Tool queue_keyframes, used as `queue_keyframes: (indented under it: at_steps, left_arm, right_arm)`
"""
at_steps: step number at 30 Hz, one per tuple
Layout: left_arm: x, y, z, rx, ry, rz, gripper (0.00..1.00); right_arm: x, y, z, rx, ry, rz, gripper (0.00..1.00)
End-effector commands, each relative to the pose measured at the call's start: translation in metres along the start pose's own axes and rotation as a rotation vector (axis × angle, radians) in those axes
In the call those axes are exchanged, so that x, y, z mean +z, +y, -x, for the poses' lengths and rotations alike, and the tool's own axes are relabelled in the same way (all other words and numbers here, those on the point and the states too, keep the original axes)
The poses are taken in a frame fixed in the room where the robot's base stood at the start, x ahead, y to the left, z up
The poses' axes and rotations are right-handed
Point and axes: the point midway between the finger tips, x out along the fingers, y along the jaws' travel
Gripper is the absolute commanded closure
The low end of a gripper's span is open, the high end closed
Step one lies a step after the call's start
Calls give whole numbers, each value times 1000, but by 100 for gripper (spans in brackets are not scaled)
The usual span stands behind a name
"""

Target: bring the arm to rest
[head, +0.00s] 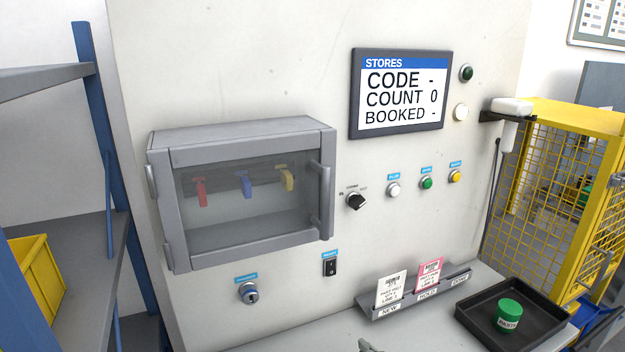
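A small grey tip (368,346) shows at the bottom edge, right of the middle, over the grey worktop. It looks like the end of my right gripper, but almost all of it is out of the frame. Whether it is open or shut does not show. My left gripper is not in view. No arm touches the panel, the cabinet or the cards in this view.
A shut glass-front cabinet (240,192) holds red, blue and yellow tags. A STORES screen (398,93) reads count 0. A card rack (412,297) holds two cards. A yellow cage (560,190) stands right.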

Motion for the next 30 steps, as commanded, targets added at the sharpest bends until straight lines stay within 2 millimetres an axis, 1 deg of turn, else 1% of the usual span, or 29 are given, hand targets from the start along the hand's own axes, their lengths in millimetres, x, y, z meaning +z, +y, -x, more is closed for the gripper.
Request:
queue_keyframes:
  at_steps: [1, 2, 3, 6, 9, 12, 18, 22, 24, 29, 30]
  left_arm:
    - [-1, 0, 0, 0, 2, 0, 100]
    - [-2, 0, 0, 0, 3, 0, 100]
    - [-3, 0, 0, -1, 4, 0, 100]
    - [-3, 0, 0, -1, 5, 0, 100]
    - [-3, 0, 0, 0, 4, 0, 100]
    - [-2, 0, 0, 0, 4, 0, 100]
    - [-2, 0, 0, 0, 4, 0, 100]
    - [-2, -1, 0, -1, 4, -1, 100]
    - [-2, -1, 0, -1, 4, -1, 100]
    - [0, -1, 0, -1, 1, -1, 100]
    - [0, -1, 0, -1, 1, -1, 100]
  right_arm:
    - [35, -8, 21, 10, -109, -15, 100]
    - [53, -11, 34, 20, -172, -21, 100]
    - [74, -14, 50, 33, -250, -28, 100]
    - [114, -17, 88, 64, -409, -44, 100]
    - [141, -20, 121, 88, -530, -60, 100]
    - [161, -22, 150, 110, -630, -74, 100]
    - [191, -26, 203, 151, -799, -104, 100]
    - [205, -29, 237, 176, -899, -123, 100]
    - [219, -27, 223, 173, -902, -121, 100]
    - [250, -26, 202, 168, -914, -122, 100]
    - [258, -25, 197, 167, -918, -122, 100]
